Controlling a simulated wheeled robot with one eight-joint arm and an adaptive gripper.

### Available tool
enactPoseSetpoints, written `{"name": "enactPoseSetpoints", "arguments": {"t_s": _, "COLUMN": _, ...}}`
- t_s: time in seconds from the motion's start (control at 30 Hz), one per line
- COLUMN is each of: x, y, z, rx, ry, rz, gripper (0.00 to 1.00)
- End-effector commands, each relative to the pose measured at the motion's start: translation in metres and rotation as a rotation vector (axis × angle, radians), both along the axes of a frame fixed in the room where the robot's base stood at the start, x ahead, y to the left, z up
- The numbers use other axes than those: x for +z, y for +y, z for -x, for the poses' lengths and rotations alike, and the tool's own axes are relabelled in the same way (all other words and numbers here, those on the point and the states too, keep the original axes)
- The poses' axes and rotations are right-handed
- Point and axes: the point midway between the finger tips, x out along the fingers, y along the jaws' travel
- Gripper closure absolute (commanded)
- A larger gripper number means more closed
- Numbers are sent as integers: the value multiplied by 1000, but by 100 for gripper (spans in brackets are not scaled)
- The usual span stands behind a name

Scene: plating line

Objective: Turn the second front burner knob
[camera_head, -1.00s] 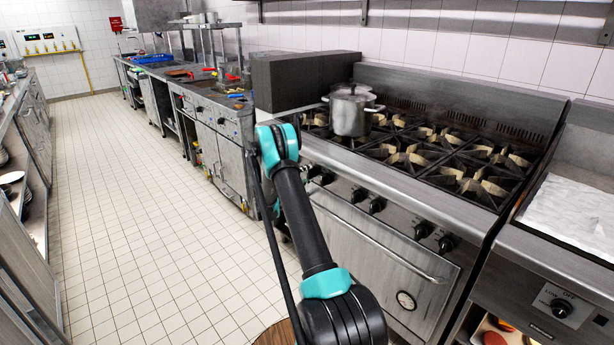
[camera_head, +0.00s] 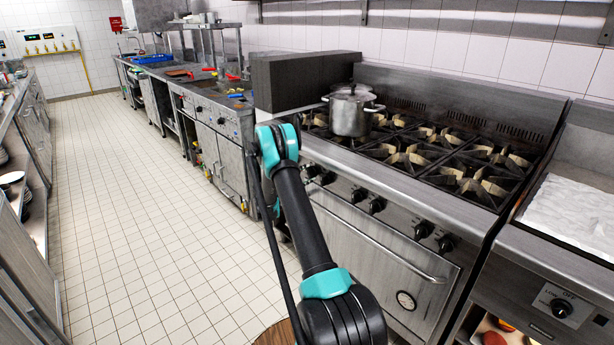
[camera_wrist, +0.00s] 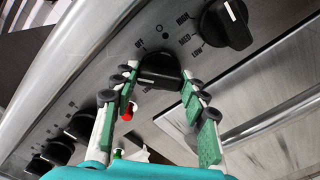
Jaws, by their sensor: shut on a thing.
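A black burner knob (camera_wrist: 159,66) sits on the steel front panel, with "OFF" printed beside it. In the wrist view my gripper (camera_wrist: 161,77) has its green and grey fingers on either side of this knob, closed on it. The knob's lower part and some markings are hidden by the fingers. The head view shows the front row of stove knobs, including one (camera_head: 376,205) right of my arm. My gripper is hidden there behind my own arm, so I cannot tell from that view which knob it holds.
Another knob (camera_wrist: 226,23) is close on the right in the wrist view, and several more (camera_wrist: 84,124) lie to the left. An oven door handle (camera_head: 385,245) runs below the panel.

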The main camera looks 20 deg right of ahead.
Motion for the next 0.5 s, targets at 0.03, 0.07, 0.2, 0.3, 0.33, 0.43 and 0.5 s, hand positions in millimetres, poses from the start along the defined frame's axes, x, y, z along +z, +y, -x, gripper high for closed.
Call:
{"name": "enactPoseSetpoints", "arguments": {"t_s": 0.03, "x": -1, "y": 1, "z": 0, "rx": 0, "ry": 22, "rz": 7, "gripper": 85}}
{"name": "enactPoseSetpoints", "arguments": {"t_s": 0.07, "x": -1, "y": 1, "z": 0, "rx": 0, "ry": 35, "rz": 11, "gripper": 85}}
{"name": "enactPoseSetpoints", "arguments": {"t_s": 0.2, "x": -1, "y": 1, "z": 0, "rx": 0, "ry": 82, "rz": 28, "gripper": 85}}
{"name": "enactPoseSetpoints", "arguments": {"t_s": 0.3, "x": -1, "y": 1, "z": 0, "rx": 0, "ry": 104, "rz": 36, "gripper": 85}}
{"name": "enactPoseSetpoints", "arguments": {"t_s": 0.33, "x": -1, "y": 1, "z": 0, "rx": 0, "ry": 108, "rz": 38, "gripper": 85}}
{"name": "enactPoseSetpoints", "arguments": {"t_s": 0.43, "x": -1, "y": 1, "z": 0, "rx": 1, "ry": 117, "rz": 40, "gripper": 85}}
{"name": "enactPoseSetpoints", "arguments": {"t_s": 0.5, "x": -1, "y": 1, "z": 0, "rx": 1, "ry": 120, "rz": 41, "gripper": 85}}
